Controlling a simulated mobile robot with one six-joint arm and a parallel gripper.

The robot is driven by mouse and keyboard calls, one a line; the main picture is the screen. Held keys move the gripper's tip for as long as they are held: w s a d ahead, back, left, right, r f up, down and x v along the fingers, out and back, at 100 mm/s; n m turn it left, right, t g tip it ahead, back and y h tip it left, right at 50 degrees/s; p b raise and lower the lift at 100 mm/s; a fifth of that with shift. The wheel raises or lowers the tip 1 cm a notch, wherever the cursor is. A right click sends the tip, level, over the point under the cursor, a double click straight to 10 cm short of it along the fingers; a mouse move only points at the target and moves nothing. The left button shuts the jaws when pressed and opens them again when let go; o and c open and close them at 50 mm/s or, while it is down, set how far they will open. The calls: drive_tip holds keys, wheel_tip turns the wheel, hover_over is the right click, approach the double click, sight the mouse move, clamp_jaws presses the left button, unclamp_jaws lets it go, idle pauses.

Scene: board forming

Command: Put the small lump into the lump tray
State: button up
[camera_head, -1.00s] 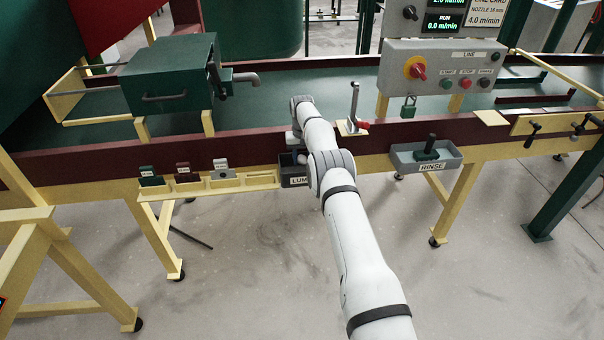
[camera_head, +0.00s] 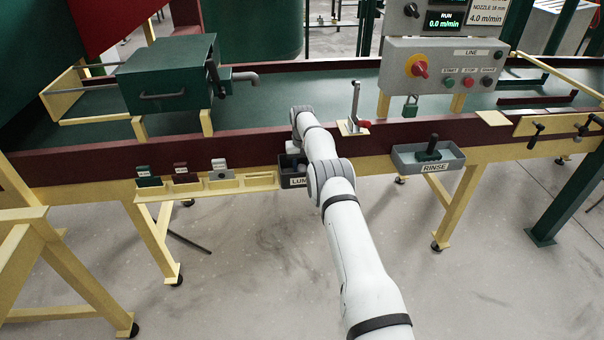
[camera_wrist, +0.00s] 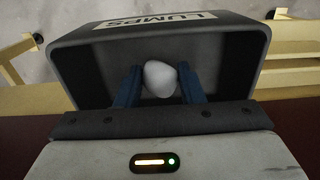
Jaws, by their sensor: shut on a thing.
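The small lump (camera_wrist: 160,79) is whitish and rounded. In the wrist view it sits between the two blue fingers of my gripper (camera_wrist: 160,86), which is shut on it. The lump tray (camera_wrist: 256,62) is a dark open box with a "LUMPS" label on its wall. The gripper and lump appear over the tray's opening; I cannot tell whether the lump touches its floor. In the head view the tray (camera_head: 288,172) hangs at the front rail, partly hidden by my arm. The lump and fingers are hidden there.
A rinse tray (camera_head: 446,167) with a dark-handled tool hangs at the right. A yellow rack (camera_head: 235,184) with several tags is left of the lump tray. An upright metal lever with a red tip (camera_head: 355,108) stands close behind my arm. The control panel (camera_head: 441,75) is farther right.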

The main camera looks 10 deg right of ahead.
drive_tip(key=o, duration=1)
drive_tip(key=shift+o, duration=0.2)
drive_tip(key=shift+r, duration=0.1)
wheel_tip(320, 180, up, 8)
drive_tip(key=shift+f+b, duration=0.2)
drive_tip(key=shift+b, duration=0.3)
